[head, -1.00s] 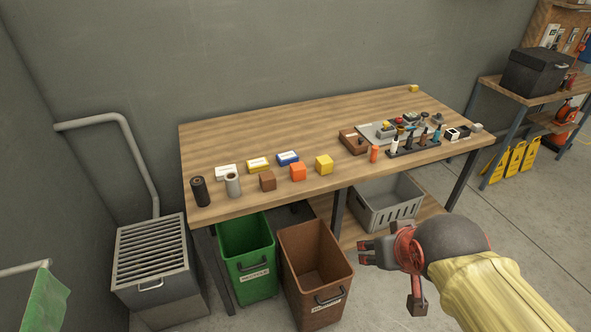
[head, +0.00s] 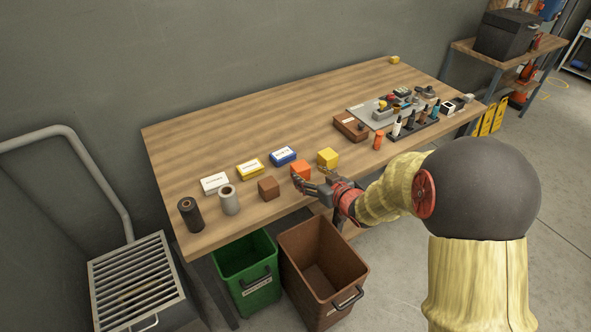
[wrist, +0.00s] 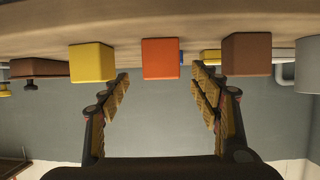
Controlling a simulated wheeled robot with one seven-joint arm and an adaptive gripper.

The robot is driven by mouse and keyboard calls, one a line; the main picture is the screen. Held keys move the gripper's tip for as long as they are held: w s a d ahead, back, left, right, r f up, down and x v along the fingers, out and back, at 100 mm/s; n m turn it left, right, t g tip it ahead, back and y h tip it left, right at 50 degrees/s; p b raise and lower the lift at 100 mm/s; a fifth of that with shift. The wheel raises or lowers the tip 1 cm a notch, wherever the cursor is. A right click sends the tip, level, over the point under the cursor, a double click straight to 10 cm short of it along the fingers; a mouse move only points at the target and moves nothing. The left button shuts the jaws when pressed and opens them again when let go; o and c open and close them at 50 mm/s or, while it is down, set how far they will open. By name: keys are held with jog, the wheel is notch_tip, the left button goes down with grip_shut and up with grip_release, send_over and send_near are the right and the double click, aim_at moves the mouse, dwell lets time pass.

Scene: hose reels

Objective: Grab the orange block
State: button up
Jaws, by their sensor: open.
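The orange block (head: 300,169) sits on the wooden table near its front edge, between a brown block (head: 268,188) and a yellow block (head: 328,157). My gripper (head: 311,181) is open at the table's front edge, close in front of the orange block and partly covering it in the head view. In the wrist view, which looks upside down, the orange block (wrist: 160,58) lies ahead between the two spread fingers (wrist: 161,88), with nothing held. The yellow block (wrist: 92,62) and brown block (wrist: 246,54) show on either side, near the fingertips.
A grey roll (head: 229,200) and black roll (head: 191,214) stand left of the brown block. White, yellow and blue boxes lie behind. An orange cylinder (head: 378,140) and a brown tray (head: 350,127) are to the right. Green (head: 247,268) and brown bins (head: 322,270) stand below the table.

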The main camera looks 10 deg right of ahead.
aim_at(300, 168)
jog(key=b+x, duration=0.3)
jog(key=x, duration=0.4)
jog(key=shift+w+a+r, duration=0.1)
jog(key=shift+c, duration=0.5)
jog(key=c, duration=1.1)
jog(key=shift+c, duration=0.6)
jog(key=shift+r, duration=0.15)
